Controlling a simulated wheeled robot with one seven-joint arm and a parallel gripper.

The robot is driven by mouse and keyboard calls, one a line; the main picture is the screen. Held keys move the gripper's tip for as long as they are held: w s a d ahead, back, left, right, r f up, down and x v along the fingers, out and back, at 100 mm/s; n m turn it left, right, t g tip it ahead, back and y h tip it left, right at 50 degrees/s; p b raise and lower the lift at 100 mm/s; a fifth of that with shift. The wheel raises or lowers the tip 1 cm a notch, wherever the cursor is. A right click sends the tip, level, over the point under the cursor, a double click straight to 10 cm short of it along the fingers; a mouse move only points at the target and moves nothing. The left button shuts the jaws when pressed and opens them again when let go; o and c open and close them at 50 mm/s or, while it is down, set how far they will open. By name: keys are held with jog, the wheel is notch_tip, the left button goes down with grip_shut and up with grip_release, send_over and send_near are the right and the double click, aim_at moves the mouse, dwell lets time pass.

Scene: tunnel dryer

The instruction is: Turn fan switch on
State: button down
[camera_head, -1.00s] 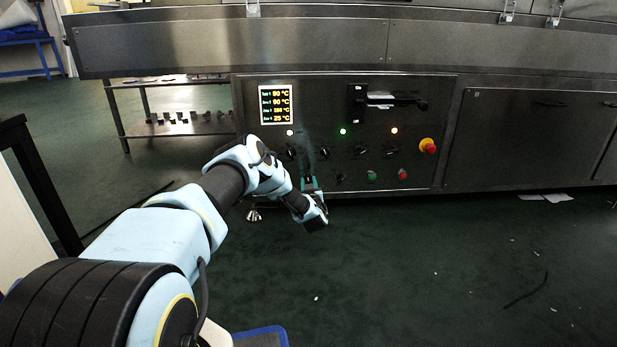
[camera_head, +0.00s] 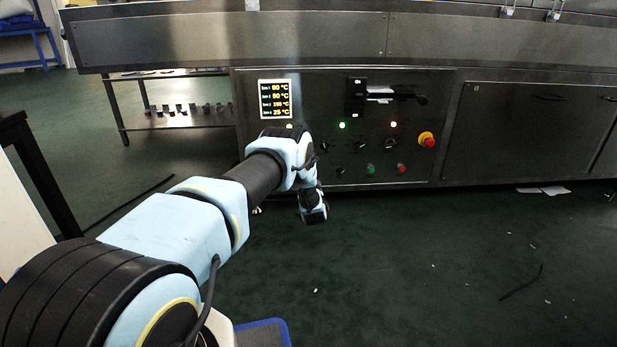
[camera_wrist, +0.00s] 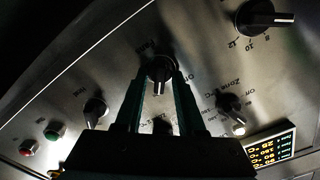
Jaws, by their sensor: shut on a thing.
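The fan switch (camera_wrist: 159,68) is a round dark knob on the steel control panel, with a label reading roughly "Fan" above it in the wrist view. A pale pointer mark on it faces the bottom of that view, between my fingers. My gripper (camera_wrist: 160,78) is shut on this knob, with one dark green finger on each side. In the head view my arm covers the knob and my fingertips, low on the control panel (camera_head: 430,100).
Neighbouring knobs (camera_wrist: 95,110) and (camera_wrist: 232,104) sit close on both sides, and a larger numbered dial (camera_wrist: 262,16) is at upper right. Green (camera_head: 370,170) and red (camera_head: 402,168) buttons and a red-yellow emergency stop (camera_head: 427,140) lie to the right.

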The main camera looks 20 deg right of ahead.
jog(key=shift+a+f+m, duration=0.1)
jog(key=shift+f+m, duration=0.05)
jog(key=shift+m, duration=0.15)
dwell(0.4)
jog(key=c, duration=0.9)
grip_release()
jog(key=shift+o, duration=0.2)
jog(key=s+a+p, duration=0.2)
jog(key=s+p, duration=0.3)
jog(key=s, duration=0.5)
jog(key=shift+s, duration=0.35)
